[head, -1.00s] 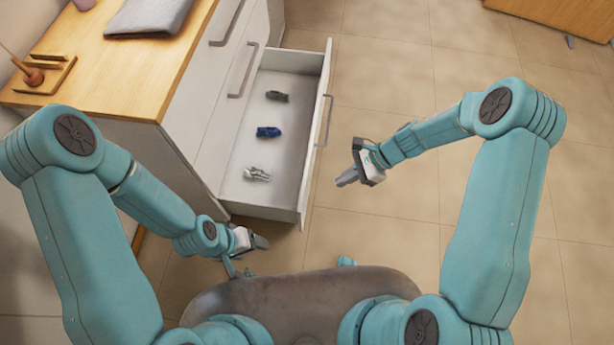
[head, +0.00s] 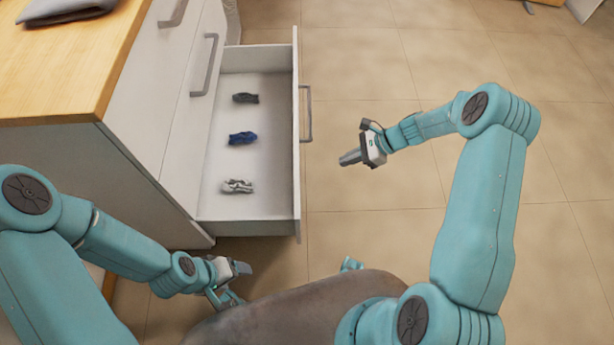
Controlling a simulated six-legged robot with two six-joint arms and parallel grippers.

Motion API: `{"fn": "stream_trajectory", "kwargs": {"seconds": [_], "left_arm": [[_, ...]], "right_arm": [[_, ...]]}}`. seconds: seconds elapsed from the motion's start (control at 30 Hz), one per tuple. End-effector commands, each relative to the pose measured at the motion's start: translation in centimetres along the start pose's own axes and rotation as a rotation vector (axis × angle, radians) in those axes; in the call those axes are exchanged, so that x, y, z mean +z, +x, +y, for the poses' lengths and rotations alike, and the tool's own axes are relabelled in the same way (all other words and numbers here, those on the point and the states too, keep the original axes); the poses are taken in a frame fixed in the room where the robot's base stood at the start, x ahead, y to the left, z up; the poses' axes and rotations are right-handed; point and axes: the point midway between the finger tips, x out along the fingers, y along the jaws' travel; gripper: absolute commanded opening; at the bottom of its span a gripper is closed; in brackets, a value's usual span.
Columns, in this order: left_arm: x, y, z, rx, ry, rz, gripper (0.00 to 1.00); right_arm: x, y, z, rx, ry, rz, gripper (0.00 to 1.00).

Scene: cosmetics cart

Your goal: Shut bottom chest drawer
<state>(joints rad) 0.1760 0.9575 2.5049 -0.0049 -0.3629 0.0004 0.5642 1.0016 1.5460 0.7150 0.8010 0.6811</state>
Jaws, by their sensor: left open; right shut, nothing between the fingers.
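The bottom drawer (head: 262,205) of the white chest (head: 145,120) stands pulled out toward the right. Its front panel (head: 297,150) carries a grey bar handle (head: 306,114) on the outer side. Inside lie a dark grey item (head: 245,98), a blue item (head: 242,138) and a grey-white item (head: 237,186). My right gripper (head: 350,158) is shut and empty, to the right of the drawer front and apart from it, pointing left. My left gripper (head: 240,282) is open and empty, below the near side of the drawer in the picture, apart from it.
The chest has a wooden top (head: 70,60) with a folded grey cloth (head: 65,10) on it. Upper drawers with handles (head: 204,64) are shut. The tiled floor (head: 390,230) right of the drawer is clear. A wooden piece of furniture shows at the top right edge.

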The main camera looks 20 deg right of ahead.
Motion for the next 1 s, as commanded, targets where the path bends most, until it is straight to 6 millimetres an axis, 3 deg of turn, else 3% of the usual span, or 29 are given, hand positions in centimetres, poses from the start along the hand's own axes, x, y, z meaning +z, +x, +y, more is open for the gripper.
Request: {"fn": "stream_trajectory", "kwargs": {"seconds": [0.23,0.63,0.8,1.0], "left_arm": [[0.0,1.1,-0.4,0.0,0.0,0.0,0.7],[-0.1,3.5,-1.2,0.0,0.0,0.0,0.7],[-0.2,3.8,-1.4,0.0,-0.003,0.003,0.7],[-0.3,3.9,-1.5,-0.001,-0.005,0.005,0.7]], "right_arm": [[-0.7,2.4,0.0,-0.001,0.005,0.0,0.0],[-0.6,11.2,-0.1,0.001,0.004,0.001,0.0],[1.5,12.7,-0.2,-0.001,0.002,0.001,0.0],[2.3,13.4,-0.2,-0.002,0.005,0.001,0.0]]}}
